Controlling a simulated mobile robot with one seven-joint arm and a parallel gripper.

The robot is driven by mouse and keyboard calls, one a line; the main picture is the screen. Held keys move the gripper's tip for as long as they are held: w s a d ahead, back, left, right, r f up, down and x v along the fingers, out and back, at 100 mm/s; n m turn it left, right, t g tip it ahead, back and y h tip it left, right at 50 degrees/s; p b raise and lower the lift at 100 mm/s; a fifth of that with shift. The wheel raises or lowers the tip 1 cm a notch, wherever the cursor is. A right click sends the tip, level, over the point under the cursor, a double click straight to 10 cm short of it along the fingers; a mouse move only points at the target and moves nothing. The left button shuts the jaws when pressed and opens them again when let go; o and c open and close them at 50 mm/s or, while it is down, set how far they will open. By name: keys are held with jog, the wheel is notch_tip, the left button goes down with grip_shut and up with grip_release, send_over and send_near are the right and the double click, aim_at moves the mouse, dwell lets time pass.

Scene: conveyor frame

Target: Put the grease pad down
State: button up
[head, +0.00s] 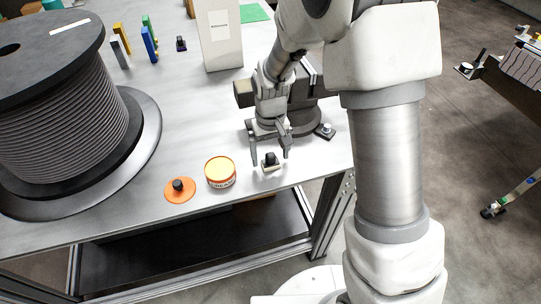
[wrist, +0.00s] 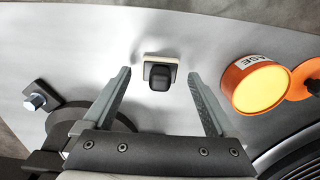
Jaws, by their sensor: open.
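The grease pad (head: 270,163), a small cream square block with a black knob on top, sits upright on the grey table close to its front edge. It also shows in the wrist view (wrist: 160,76), centred beyond and between the fingertips. My gripper (head: 269,160) points down over the pad with its fingers spread on either side. In the wrist view my gripper (wrist: 161,74) is open, with clear gaps between both fingers and the pad. An open orange grease tin (head: 220,172) with yellow-orange grease stands to the left of the pad.
An orange lid with a black knob (head: 178,189) lies left of the tin. A large cable spool (head: 60,115) fills the table's left. A dark vise-like block (head: 300,92) and a small plate with a bolt (head: 325,131) are behind and right. A white box (head: 221,38) stands farther back.

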aim_at(271, 154)
notch_tip(271, 154, up, 11)
jog(key=s+d+r+m+t, duration=0.2)
jog(key=s+d+r+t, duration=0.1)
jog(key=s+d+r, duration=0.65)
jog(key=s+d+r+m+t, duration=0.1)
jog(key=s+d+r+t, duration=0.1)
jog(key=s, duration=0.7)
notch_tip(271, 154, up, 2)
jog(key=shift+s+d+r+t, duration=0.15)
jog(key=shift+d+t, duration=0.15)
jog(key=shift+d, duration=0.2)
dwell(0.4)
